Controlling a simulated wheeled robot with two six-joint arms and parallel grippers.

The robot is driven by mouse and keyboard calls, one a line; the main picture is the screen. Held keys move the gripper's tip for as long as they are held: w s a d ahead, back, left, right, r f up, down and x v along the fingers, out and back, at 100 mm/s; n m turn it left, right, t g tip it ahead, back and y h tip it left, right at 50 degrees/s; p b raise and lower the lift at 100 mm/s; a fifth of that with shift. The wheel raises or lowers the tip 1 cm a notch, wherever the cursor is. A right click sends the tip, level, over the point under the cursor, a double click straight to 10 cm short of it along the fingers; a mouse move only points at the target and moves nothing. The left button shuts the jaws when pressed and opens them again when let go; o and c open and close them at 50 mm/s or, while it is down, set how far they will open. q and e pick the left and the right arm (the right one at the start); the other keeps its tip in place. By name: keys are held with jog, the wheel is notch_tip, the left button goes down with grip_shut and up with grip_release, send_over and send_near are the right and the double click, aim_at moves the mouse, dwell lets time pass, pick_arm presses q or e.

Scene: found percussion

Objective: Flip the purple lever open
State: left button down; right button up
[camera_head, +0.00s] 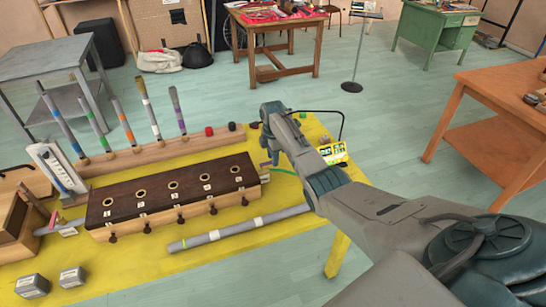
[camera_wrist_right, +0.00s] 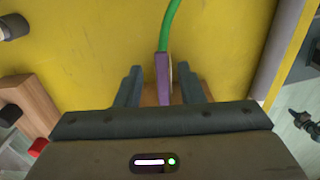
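The purple lever (camera_wrist_right: 163,78) shows in the wrist view as an upright purple strip between the two fingers of my right gripper (camera_wrist_right: 160,72). The fingers are open, with a gap on each side of the strip. A green curved tube (camera_wrist_right: 168,24) runs up from the strip's far end, and a wooden piece (camera_wrist_right: 150,98) lies behind it. In the head view my right gripper (camera_head: 268,160) is low over the yellow table, by the right end of the dark-topped box (camera_head: 160,188); the lever is not clearly visible there. My left gripper is not in view.
The yellow table (camera_head: 230,228) carries a grey pipe (camera_head: 240,229) in front of the box and a wooden rack (camera_head: 150,150) with upright coloured tubes behind. Red and black caps stand near the rack's right end. A digital display (camera_head: 333,152) is right of my gripper.

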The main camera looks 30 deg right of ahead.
notch_tip(320, 180, up, 11)
jog(key=b, duration=0.2)
dwell(0.5)
jog(key=shift+s+f, duration=0.1)
jog(key=shift+f, duration=0.1)
